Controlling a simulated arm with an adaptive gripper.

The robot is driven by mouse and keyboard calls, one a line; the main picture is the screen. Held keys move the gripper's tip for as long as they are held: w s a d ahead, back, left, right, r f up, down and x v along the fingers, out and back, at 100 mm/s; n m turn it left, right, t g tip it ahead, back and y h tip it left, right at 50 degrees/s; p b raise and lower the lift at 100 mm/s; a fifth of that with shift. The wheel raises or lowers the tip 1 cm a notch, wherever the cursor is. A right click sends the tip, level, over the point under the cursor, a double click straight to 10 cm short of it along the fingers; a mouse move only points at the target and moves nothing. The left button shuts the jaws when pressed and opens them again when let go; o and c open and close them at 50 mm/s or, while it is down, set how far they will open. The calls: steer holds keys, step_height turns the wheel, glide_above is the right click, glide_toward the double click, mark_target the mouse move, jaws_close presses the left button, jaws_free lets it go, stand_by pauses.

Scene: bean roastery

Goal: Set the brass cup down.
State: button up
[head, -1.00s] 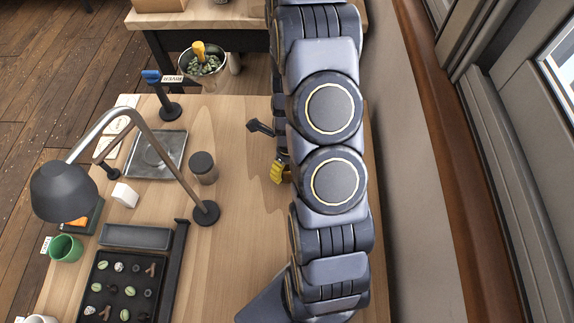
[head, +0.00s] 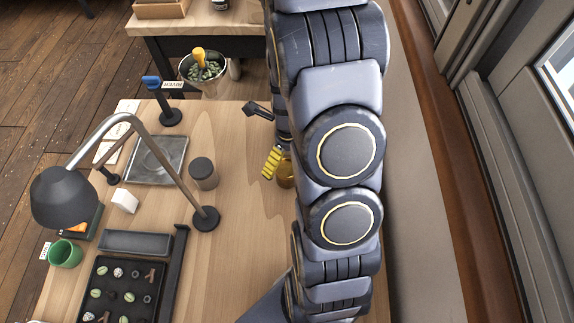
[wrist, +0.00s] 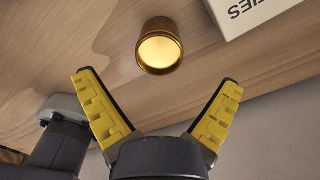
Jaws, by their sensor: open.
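The brass cup (wrist: 160,47) stands on the wooden table (wrist: 60,62) in the wrist view, its open top and bright inside facing the camera. My gripper (wrist: 157,82) is open, its two yellow-padded fingers spread wide below the cup in that picture and apart from it. In the head view a small part of the brass cup (head: 286,172) shows beside one yellow finger of my gripper (head: 272,162). My arm hides the rest of the cup and the other finger there.
A white box (wrist: 245,12) with printed letters lies close right of the cup in the wrist view. Bare table lies between lamp and arm.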

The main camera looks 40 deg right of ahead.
steer(key=s+a+r+n, duration=0.2)
steer(key=a+r+n, duration=0.9)
steer(key=r+n, duration=0.45)
steer(key=s+a+r+n, duration=0.2)
steer(key=s+n, duration=0.3)
steer(key=n, duration=0.4)
steer(key=s+a+r+n+g, duration=0.1)
steer(key=s+a+r+n, duration=0.2)
steer(key=s+n, duration=0.3)
steer(key=r+n, duration=0.1)
steer(key=n, duration=0.3)
steer(key=shift+r+g, duration=0.3)
steer(key=shift+r, duration=0.05)
